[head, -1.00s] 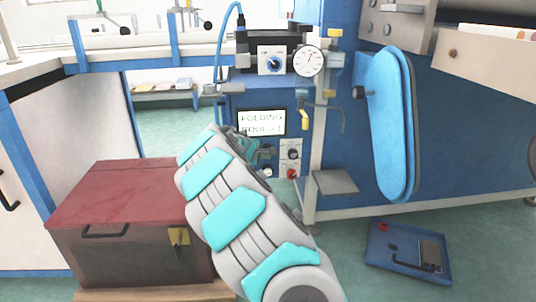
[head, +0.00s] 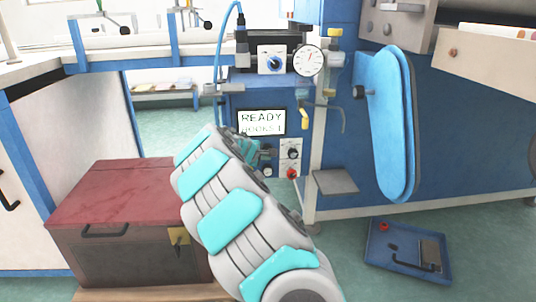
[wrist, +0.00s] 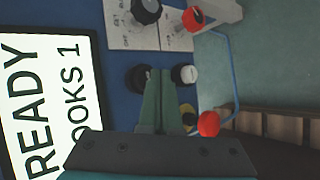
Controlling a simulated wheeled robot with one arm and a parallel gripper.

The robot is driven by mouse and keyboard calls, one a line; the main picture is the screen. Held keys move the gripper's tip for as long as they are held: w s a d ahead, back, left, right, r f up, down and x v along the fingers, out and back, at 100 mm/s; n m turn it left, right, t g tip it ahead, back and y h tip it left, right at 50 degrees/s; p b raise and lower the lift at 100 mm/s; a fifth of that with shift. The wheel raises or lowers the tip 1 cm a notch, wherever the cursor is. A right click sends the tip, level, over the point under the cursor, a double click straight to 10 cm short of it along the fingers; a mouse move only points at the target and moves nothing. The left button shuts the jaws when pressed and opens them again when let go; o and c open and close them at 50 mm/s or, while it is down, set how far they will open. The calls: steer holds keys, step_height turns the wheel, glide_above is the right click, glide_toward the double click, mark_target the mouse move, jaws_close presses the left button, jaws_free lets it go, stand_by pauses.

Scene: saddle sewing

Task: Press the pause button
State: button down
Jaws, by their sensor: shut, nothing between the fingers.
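The control panel's lit screen (head: 262,122) reads "READY" over a second line; the wrist view shows it sideways, with "BOOKS 1" (wrist: 72,95). My green gripper (wrist: 158,73) is shut and empty, its tips beside the buttons. A black button (wrist: 137,78) is left of the tips and a white button (wrist: 186,74) right of them. A yellow button (wrist: 188,113) is partly hidden behind the fingers, and a red knob (wrist: 208,123) is beside it. No pause label is readable. In the head view my gripper (head: 262,152) is small and partly behind my arm; contact cannot be told.
A switch plate with a black dial (head: 292,153) and red knob (head: 292,173) is right of the gripper. A gauge (head: 308,61) is above.

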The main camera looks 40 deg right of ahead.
steer(key=shift+s+a+r, duration=0.1)
steer(key=shift+s+a, duration=0.1)
steer(key=shift+s, duration=0.1)
steer(key=shift+s+a, duration=0.45)
steer(key=shift+s, duration=0.25)
steer(key=shift+s+a, duration=0.4)
steer(key=shift+s, duration=0.3)
steer(key=shift+s+a, duration=0.45)
steer(key=shift+s, duration=0.25)
steer(key=s+a+r+m+g+y+p, duration=0.25)
steer(key=s+a+r+m, duration=0.4)
steer(key=s, duration=0.65)
steer(key=s+a+r+g+y+p, duration=0.1)
steer(key=s+a+g+y+p, duration=0.3)
steer(key=s+a, duration=2.5)
steer(key=a+y+p, duration=0.1)
steer(key=y+p, duration=0.2)
steer(key=y, duration=0.1)
steer(key=shift+s+a, duration=0.15)
steer(key=shift+s, duration=0.05)
